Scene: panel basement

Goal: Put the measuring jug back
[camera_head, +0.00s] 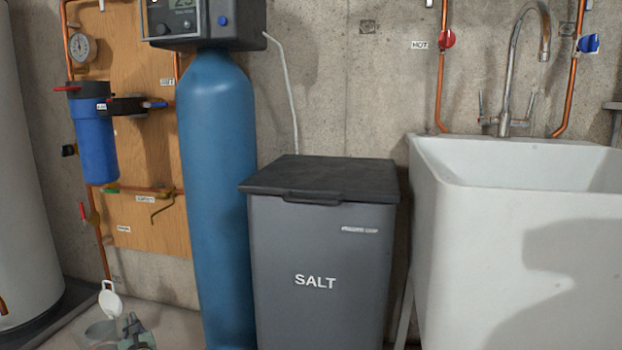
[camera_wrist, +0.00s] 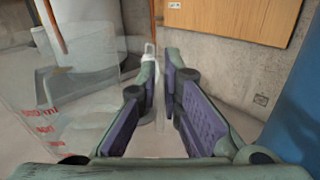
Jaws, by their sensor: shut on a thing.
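The measuring jug (camera_wrist: 70,100) is clear, with red markings on its side, and fills the left of the wrist view. It shows small and partly cut off at the bottom left of the head view (camera_head: 99,331). My gripper (camera_wrist: 159,62) is shut on the jug, with the jug's body to the left of the fingers. The exact grip point is hard to see. In the head view my gripper (camera_head: 132,328) is at the bottom edge, just right of the jug. A white rounded piece (camera_head: 110,301) shows just above the jug; I cannot tell if it belongs to it.
A grey salt bin (camera_head: 320,260) with a black lid (camera_head: 325,177) stands in the middle, beside a blue tank (camera_head: 217,190). A white sink (camera_head: 510,240) is at the right. A wooden panel (camera_head: 140,60) carries pipes and a blue filter (camera_head: 96,140). A white cylinder (camera_head: 25,170) stands far left.

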